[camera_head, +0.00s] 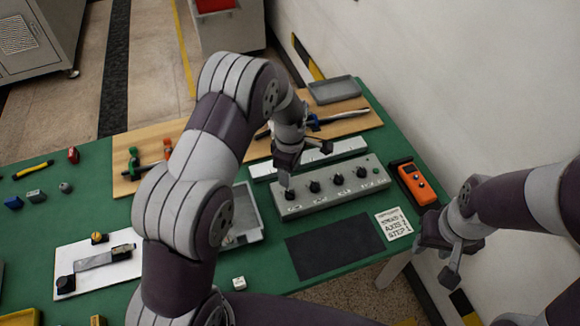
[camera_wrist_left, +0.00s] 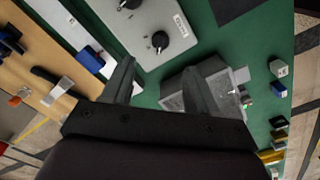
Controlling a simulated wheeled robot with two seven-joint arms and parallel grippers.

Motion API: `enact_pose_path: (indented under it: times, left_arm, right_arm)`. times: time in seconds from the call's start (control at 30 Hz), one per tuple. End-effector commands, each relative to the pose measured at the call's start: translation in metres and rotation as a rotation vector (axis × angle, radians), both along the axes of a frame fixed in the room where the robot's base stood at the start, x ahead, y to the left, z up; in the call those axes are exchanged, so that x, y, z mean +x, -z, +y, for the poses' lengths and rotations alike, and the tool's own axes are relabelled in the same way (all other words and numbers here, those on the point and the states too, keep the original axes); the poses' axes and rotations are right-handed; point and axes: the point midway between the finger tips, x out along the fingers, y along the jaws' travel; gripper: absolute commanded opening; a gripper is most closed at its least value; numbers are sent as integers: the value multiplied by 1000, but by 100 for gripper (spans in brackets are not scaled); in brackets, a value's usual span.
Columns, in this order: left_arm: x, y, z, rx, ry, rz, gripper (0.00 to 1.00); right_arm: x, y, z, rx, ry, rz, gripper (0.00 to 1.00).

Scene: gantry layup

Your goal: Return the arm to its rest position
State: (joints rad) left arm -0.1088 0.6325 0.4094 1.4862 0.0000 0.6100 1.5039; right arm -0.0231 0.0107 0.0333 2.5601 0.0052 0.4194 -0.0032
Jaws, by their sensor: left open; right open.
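My left arm reaches across the green table, and its left gripper (camera_head: 288,178) is over the left end of the grey control box (camera_head: 335,197). In the left wrist view the left gripper (camera_wrist_left: 160,82) is open, with nothing between its fingers. The control box (camera_wrist_left: 180,15) has a row of several black knobs, and the leftmost knob (camera_wrist_left: 160,41) lies just beyond the fingertips. I cannot tell whether the gripper touches the box. My right gripper (camera_head: 442,262) is open and empty beyond the table's right edge, above the floor.
A grey tray (camera_head: 253,238) sits left of a black mat (camera_head: 335,246). An orange device (camera_head: 417,184) and a printed card (camera_head: 393,223) lie at the right. A wooden board (camera_head: 350,126) with tools is at the back. A white wall stands close on the right.

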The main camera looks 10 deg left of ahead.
Motion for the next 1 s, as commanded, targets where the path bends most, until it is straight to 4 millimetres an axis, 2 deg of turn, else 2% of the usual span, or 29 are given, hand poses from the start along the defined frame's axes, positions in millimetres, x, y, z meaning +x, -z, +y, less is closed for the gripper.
enact_pose_path:
  times: [0.1, 0.23, 0.77, 0.87, 0.93, 1.0]
  left_arm:
    - [0, -20, 0, 0, 0, -2, 59]
    - [0, -31, 0, 0, 0, 0, 59]
    - [0, -33, 0, 0, 22, 1, 59]
    - [0, -31, 0, 1, 201, -10, 59]
    - [-22, -22, 2, -1, 443, 20, 59]
    - [-53, -31, 8, -5, 738, 28, 59]
  right_arm:
    - [0, 6, 0, 0, 0, 0, 43]
    - [0, 7, 0, 0, 0, 0, 43]
    - [0, 7, 0, 0, 0, 0, 43]
    - [0, 7, 0, 0, 0, 0, 43]
    - [0, 7, 0, 0, 0, 0, 43]
    - [0, 6, 0, 0, 0, 0, 43]
